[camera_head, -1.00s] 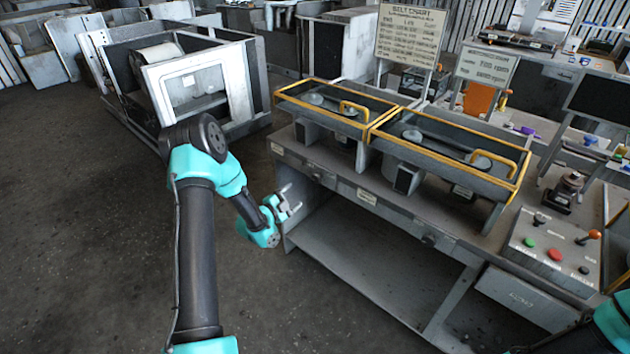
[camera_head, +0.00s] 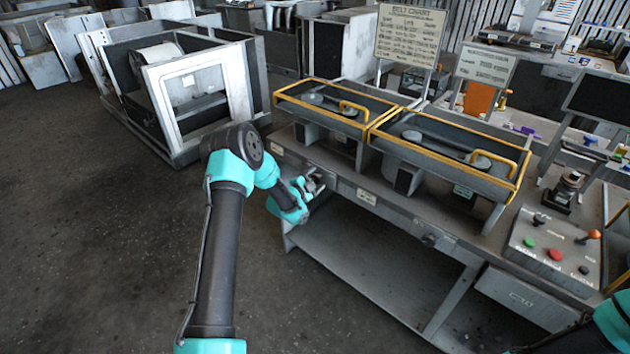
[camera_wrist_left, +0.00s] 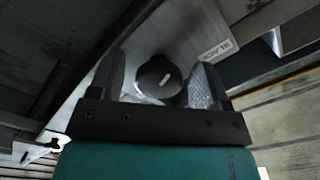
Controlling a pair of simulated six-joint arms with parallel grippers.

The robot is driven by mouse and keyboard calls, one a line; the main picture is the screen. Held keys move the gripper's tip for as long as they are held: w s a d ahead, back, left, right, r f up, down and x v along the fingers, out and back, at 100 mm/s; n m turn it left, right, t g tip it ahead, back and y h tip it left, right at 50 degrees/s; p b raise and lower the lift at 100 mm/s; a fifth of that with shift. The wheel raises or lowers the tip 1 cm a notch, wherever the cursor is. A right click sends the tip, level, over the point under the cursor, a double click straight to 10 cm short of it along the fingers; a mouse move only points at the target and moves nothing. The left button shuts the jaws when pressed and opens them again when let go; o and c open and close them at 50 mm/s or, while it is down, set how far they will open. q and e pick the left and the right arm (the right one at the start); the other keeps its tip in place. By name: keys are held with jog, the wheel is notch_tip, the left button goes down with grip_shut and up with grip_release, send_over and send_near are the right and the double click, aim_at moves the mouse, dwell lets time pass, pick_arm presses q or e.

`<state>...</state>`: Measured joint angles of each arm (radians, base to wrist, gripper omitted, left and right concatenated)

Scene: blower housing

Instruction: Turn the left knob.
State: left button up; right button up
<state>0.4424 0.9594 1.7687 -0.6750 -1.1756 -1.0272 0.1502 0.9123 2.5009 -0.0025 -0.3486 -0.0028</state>
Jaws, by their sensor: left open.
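The left knob (camera_wrist_left: 158,78) is dark and round with a short white mark. In the left wrist view it sits on the grey bench front, between the two fingers of my open left gripper (camera_wrist_left: 160,88). I cannot tell whether the fingers touch it. In the head view my left gripper (camera_head: 314,184) is at the left part of the bench front and largely hides this knob. A second knob (camera_head: 430,239) is further right on the same front. Of my right arm only a teal part shows at the lower right; its gripper is out of view.
The bench (camera_head: 385,200) carries two yellow-framed belt units (camera_head: 452,150) above the knobs. A small label (camera_wrist_left: 215,50) is beside the left knob. A control box (camera_head: 553,248) with buttons stands at the right. The lower shelf (camera_head: 350,262) and the floor at left are clear.

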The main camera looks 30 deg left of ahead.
pick_arm(q)
jog(key=c, duration=0.9)
jog(key=shift+n, duration=0.5)
jog(key=n, duration=0.4)
jog(key=shift+d+f, duration=0.1)
jog(key=n, duration=0.5)
jog(key=shift+d+n, duration=0.1)
jog(key=shift+n, duration=0.3)
jog(key=n, duration=0.5)
jog(key=shift+s+d, duration=0.1)
jog(key=n, duration=0.6)
jog(key=shift+d, duration=0.1)
